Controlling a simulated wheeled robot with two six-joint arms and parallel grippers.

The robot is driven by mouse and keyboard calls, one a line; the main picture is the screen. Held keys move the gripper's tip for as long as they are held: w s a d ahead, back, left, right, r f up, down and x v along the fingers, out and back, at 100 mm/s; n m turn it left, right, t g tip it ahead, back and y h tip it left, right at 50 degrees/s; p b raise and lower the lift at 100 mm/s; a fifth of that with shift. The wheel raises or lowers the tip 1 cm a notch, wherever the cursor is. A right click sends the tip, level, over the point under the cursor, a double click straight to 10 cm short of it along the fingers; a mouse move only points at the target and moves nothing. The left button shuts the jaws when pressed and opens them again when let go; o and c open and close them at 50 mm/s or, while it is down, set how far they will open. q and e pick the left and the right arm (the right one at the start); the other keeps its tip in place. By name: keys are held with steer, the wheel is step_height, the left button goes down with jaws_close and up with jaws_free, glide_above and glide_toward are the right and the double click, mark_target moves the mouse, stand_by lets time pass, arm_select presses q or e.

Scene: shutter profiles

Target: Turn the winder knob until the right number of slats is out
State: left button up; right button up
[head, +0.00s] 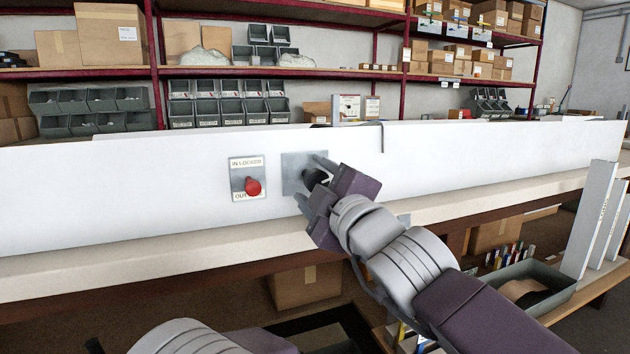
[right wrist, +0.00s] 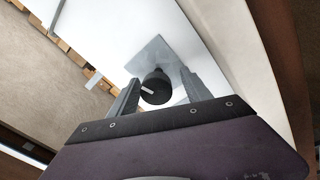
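A black winder knob (head: 316,177) sits on a grey metal plate (head: 291,163) on the front of a long white housing (head: 120,190). My right gripper (head: 311,183) is at the knob with one finger on each side. In the right wrist view the knob (right wrist: 155,88) bears a white pointer mark. It lies between the two spread fingers (right wrist: 160,90), with a gap visible on both sides. A red knob (head: 253,187) is on a plate labelled "IN LOCKED" above and "OUT" below; it sits near the lower label. I cannot make out any extended slats. My left gripper is out of view.
The housing stands on a pale bench (head: 150,267). A dark hook-like strip (head: 382,137) hangs over its top edge. White profiles (head: 590,220) stand at right beside a grey-green bin (head: 535,272). Shelves with boxes (head: 95,35) and bins are behind.

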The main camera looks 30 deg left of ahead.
steer(key=shift+r, duration=0.15)
steer(key=b+v, duration=0.2)
steer(key=v, duration=0.7)
